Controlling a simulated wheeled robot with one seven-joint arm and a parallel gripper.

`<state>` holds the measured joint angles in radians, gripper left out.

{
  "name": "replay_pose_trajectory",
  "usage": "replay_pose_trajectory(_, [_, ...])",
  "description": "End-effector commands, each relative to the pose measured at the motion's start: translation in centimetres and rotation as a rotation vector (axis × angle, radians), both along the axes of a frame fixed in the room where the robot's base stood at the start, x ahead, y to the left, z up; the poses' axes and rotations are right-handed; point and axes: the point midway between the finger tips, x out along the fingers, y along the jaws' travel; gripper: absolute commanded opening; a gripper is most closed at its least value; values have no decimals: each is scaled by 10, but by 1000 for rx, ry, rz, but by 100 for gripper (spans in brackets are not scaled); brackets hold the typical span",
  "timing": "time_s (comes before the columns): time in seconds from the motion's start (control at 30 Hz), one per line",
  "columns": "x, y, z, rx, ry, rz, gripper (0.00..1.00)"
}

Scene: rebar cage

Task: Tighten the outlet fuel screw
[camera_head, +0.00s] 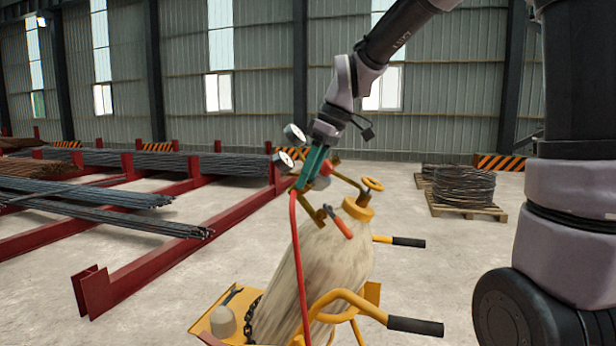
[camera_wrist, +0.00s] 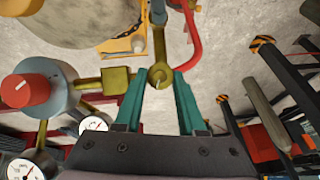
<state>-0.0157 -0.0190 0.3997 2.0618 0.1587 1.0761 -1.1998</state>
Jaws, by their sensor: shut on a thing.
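My gripper (camera_head: 301,186) reaches down to the regulator on top of the gas cylinder (camera_head: 335,250). In the wrist view its teal fingers (camera_wrist: 160,78) are shut on a round brass fitting, which looks like the outlet fuel screw (camera_wrist: 160,74). The fitting sits where a brass arm from the regulator meets a brass stem near the red hose (camera_wrist: 190,38). The grey regulator body (camera_wrist: 58,88) with its red knob (camera_wrist: 25,90) is at the left. In the head view the fingers hide the fitting.
Pressure gauges (camera_head: 294,134) sit close beside my gripper. A yellow handwheel (camera_head: 372,184) tops the cylinder. The yellow cart (camera_head: 345,297) has black-gripped handles and a chain (camera_head: 250,318). Red racks (camera_head: 150,260) with rebar stand left; coiled wire (camera_head: 463,186) lies on a pallet behind.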

Motion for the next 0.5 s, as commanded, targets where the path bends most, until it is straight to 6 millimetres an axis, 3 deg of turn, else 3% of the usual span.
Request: replay_pose_trajectory(0.5, [4, -3, -1, 101, 273, -247, 0])
